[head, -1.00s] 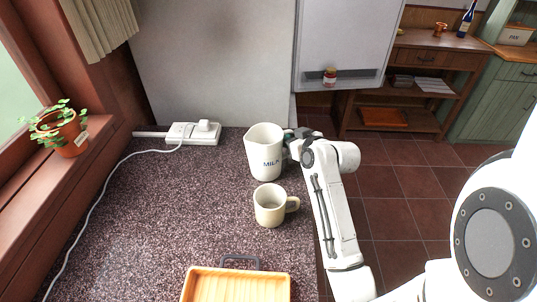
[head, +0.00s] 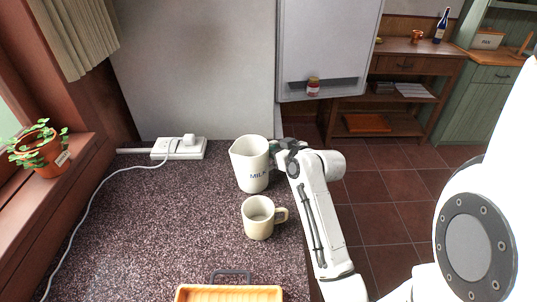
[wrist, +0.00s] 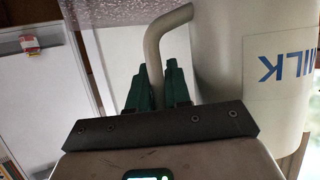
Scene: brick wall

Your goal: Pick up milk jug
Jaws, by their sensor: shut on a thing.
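The cream milk jug (head: 250,165), with blue MILK lettering, is upright at the back right of the speckled counter in the head view. I cannot tell from this view whether its base touches the counter. My gripper (head: 279,147) is at the jug's right side, partly hidden behind my own arm. In the wrist view my gripper's green fingers (wrist: 160,85) are shut on the jug's handle (wrist: 165,30), which rises between them and curves to the right. The jug's body (wrist: 285,60) fills the right side there, its lettering upside down.
A cream mug (head: 258,218) stands just in front of the jug. An orange ridged tray (head: 230,294) lies at the counter's near edge. A white power strip (head: 179,148) with a cable is at the back left. A potted plant (head: 38,150) sits on the windowsill.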

